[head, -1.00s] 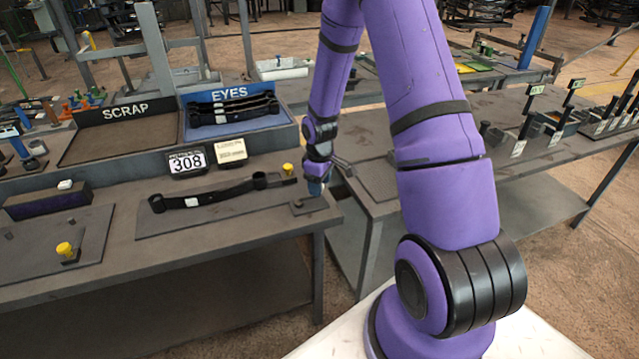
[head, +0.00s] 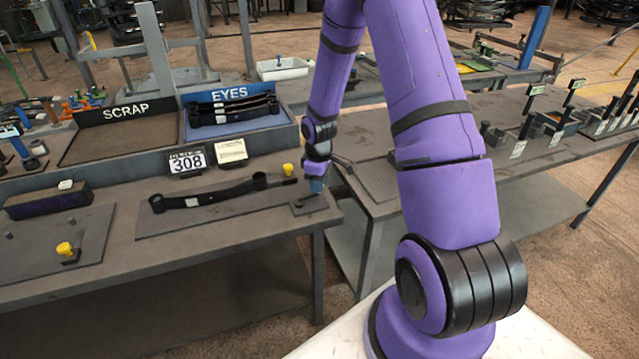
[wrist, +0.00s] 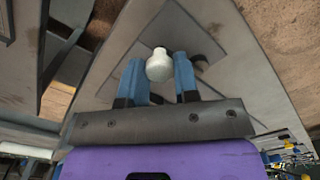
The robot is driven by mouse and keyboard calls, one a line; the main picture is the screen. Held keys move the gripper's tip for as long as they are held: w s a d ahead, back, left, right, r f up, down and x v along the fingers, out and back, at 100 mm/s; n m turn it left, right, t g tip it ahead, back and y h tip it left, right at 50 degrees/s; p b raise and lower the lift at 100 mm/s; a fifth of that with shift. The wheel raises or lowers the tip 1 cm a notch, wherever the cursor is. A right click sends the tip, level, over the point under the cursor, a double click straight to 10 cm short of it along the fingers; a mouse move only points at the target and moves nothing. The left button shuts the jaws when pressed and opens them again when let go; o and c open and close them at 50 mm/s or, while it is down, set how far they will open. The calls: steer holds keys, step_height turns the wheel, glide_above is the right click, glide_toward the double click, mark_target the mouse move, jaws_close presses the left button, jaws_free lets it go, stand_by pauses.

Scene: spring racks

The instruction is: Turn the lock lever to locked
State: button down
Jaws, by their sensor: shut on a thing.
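In the wrist view, a pale rounded knob (wrist: 159,68) stands between the two blue fingers of my gripper (wrist: 158,74). My gripper is shut on this knob, which appears to be the lock lever's handle. The rest of the lever is hidden below the knob and fingers. In the head view, my gripper (head: 317,186) is low over a small dark plate (head: 309,204) at the right end of the near bench. The knob is hidden by the fingers there, and I cannot read the lever's angle.
A black leaf spring (head: 212,192) lies on the bench plate left of my gripper, with a yellow knob (head: 289,169) by its right end. A second bench (head: 530,160) stands right.

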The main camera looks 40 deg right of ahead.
steer(key=w+n, duration=0.2)
steer(key=n, duration=0.1)
steer(key=w+n, duration=0.1)
steer(key=n, duration=0.2)
steer(key=shift+w+a, duration=0.1)
steer(key=shift+w, duration=0.1)
steer(key=shift+w+a+n, duration=0.4)
steer(key=shift+w+n, duration=0.2)
steer(key=shift+n, duration=0.65)
steer(key=shift+w+a+n, duration=0.35)
steer(key=shift+w+n, duration=0.25)
steer(key=shift+n, duration=0.65)
steer(key=c, duration=0.8)
jaws_free()
steer(key=shift+c, duration=0.2)
step_height(320, 180, up, 11)
